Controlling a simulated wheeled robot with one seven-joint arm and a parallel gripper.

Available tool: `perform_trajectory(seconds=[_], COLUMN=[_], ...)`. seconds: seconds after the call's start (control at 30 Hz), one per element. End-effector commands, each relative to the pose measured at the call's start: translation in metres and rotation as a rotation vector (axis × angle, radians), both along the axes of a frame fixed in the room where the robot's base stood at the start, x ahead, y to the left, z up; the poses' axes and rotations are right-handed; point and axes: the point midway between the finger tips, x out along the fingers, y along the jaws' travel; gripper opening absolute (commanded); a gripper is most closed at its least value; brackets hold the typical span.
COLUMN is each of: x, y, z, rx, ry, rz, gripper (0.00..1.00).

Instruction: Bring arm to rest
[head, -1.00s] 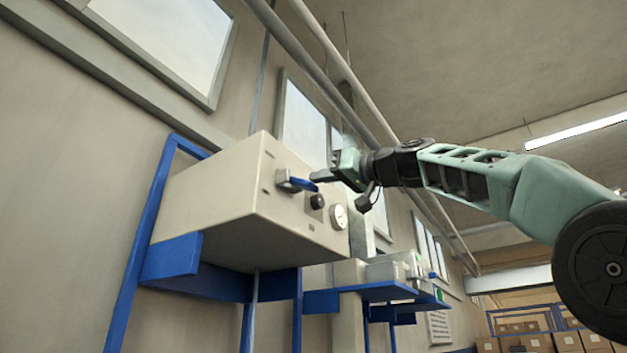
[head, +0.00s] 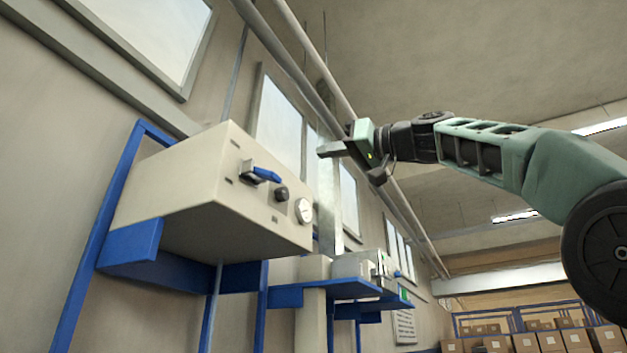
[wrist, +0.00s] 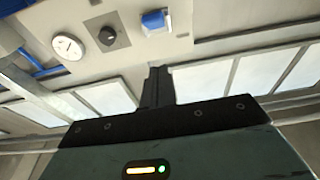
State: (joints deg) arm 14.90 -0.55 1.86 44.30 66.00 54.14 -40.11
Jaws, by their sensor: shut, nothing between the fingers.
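My gripper (head: 330,149) is in the upper middle of the head view, at the end of my green and black arm. Its fingers point left and are shut with nothing between them. It stays up in the air, apart from the cream control box (head: 210,190). In the wrist view the shut fingers (wrist: 156,85) point up the picture. The box's blue-handled lever (head: 262,174), dark knob (head: 281,194) and round gauge (head: 304,211) sit on its face, left of and below my gripper. The lever (wrist: 155,21) and gauge (wrist: 68,46) also show in the wrist view.
A blue frame (head: 125,250) carries the box against the wall. A blue shelf (head: 340,291) with pale machine parts stands behind it. Pipes run along the upper wall. Cardboard boxes (head: 550,342) fill racks at the far right. The space around my arm looks clear.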

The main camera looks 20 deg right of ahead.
Motion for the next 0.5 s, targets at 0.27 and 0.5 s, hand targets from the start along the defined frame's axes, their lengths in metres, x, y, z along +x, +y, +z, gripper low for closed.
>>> perform_trajectory(seconds=[0.27, 0.5], x=[-0.007, -0.0067], y=[-0.0044, -0.0043], z=[-0.0016, -0.0016], rx=[0.0, 0.0], ry=[0.0, 0.0], rz=[0.001, 0.001], gripper=[0.0, 0.0])
